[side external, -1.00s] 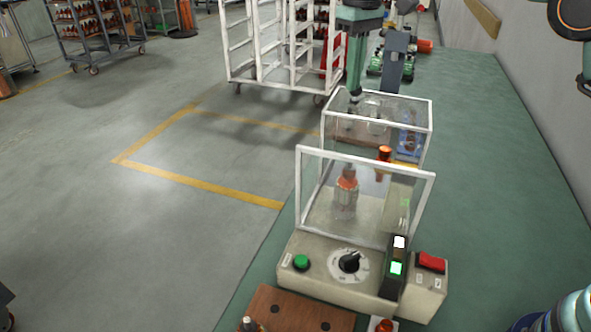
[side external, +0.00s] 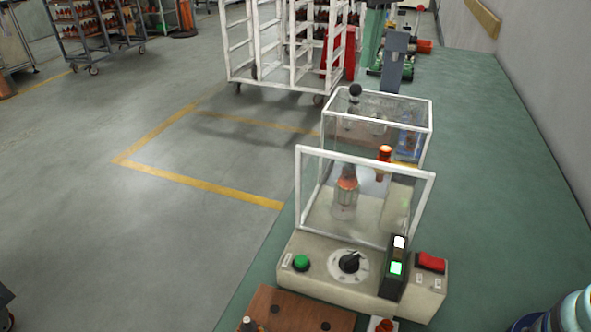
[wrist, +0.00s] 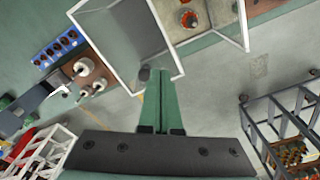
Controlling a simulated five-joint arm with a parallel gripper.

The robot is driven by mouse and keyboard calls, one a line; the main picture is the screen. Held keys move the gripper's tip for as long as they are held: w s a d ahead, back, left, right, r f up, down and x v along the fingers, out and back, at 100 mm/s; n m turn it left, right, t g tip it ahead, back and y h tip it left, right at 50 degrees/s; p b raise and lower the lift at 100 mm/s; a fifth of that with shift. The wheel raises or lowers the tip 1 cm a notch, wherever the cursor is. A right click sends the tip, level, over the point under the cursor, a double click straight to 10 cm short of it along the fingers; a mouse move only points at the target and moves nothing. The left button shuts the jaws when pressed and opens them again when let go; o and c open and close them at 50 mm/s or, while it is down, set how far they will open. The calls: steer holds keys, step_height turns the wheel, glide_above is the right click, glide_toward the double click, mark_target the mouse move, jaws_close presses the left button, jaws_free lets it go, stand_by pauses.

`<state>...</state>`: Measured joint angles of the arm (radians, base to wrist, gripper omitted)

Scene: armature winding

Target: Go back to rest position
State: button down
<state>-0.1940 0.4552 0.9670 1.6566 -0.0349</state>
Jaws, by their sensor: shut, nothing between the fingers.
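My gripper (wrist: 158,76) shows in the wrist view, with its two green fingers shut together and nothing between them. It points toward the white-framed clear guard box of the winding machine. A dark round knob (wrist: 145,74) appears just beside the fingertips; how far below them it lies I cannot tell. In the side external view the black knob (side external: 355,90) stands upright at the rear guard box, and my gripper cannot be made out there. The machine's front panel (side external: 322,276) has a green button, a black dial, a red switch and a lit green indicator.
An armature (side external: 345,195) with an orange-red top stands behind the front clear guard (side external: 366,157). A brown board (side external: 290,310) lies in front of the machine. A white rack cart (side external: 270,65) stands behind. The floor at left is open.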

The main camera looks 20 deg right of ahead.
steer(key=s+d+m+t, duration=0.1)
steer(key=s+d+t, duration=0.2)
steer(key=s+d, duration=0.5)
steer(key=s+d+f+m+t, duration=0.1)
steer(key=s+f, duration=0.8)
steer(key=s, duration=0.2)
steer(key=shift+d+m+t, duration=0.15)
steer(key=shift+m+t, duration=0.15)
steer(key=shift+t, duration=0.1)
